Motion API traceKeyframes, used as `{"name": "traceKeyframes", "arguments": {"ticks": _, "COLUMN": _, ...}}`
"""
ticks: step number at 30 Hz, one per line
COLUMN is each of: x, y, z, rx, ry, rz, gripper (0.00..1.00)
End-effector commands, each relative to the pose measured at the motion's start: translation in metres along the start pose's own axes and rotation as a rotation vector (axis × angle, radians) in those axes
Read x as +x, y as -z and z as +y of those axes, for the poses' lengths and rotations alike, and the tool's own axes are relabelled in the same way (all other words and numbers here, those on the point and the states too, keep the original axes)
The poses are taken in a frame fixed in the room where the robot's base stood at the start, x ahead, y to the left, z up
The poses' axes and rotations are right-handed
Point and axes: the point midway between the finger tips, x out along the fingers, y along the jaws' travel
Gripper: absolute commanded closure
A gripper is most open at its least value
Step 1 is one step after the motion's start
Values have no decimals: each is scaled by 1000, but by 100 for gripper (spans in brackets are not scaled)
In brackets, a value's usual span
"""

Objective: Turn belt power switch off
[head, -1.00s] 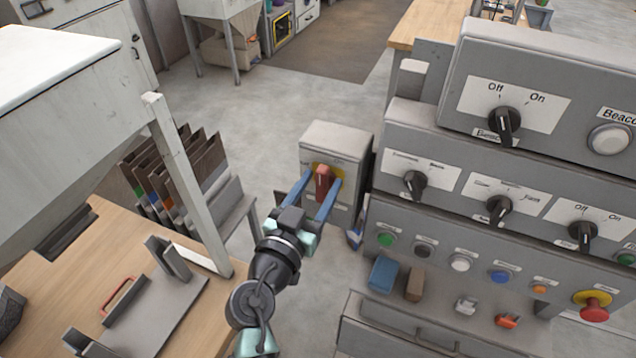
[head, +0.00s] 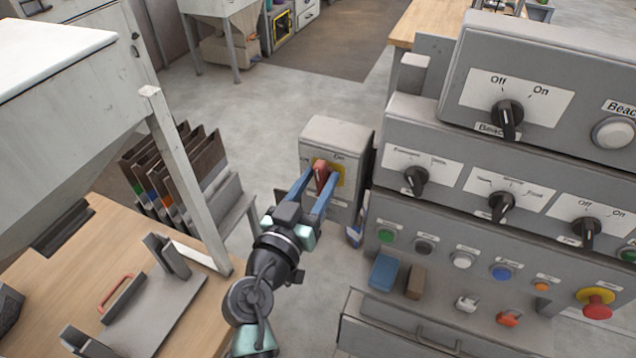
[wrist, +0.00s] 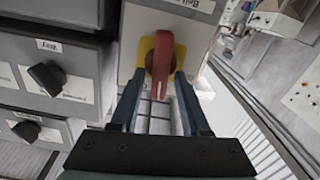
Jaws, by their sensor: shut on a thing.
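The belt power switch is a red rotary handle (head: 320,176) on a yellow plate (head: 338,173), on the front of a small grey box (head: 337,136). In the head view the handle tilts up and to the left, and an "On" label shows to its upper right. In the wrist view the red handle (wrist: 161,66) sits between the blue fingertips, in front of the yellow plate (wrist: 148,52). My gripper (head: 318,185) is shut on the red handle. The fingers hide part of the plate.
A large grey control panel (head: 440,205) with black knobs and coloured buttons stands close on the right. A wooden bench (head: 190,325) and a rack of folders (head: 175,170) are on the left. Open floor (head: 260,110) lies behind the box.

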Motion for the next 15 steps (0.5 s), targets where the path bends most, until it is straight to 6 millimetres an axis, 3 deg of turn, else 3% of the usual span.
{"name": "traceKeyframes", "arguments": {"ticks": 15, "x": 0, "y": -3, "z": -6, "rx": -471, "ry": -1, "rz": -1, "gripper": 100}}
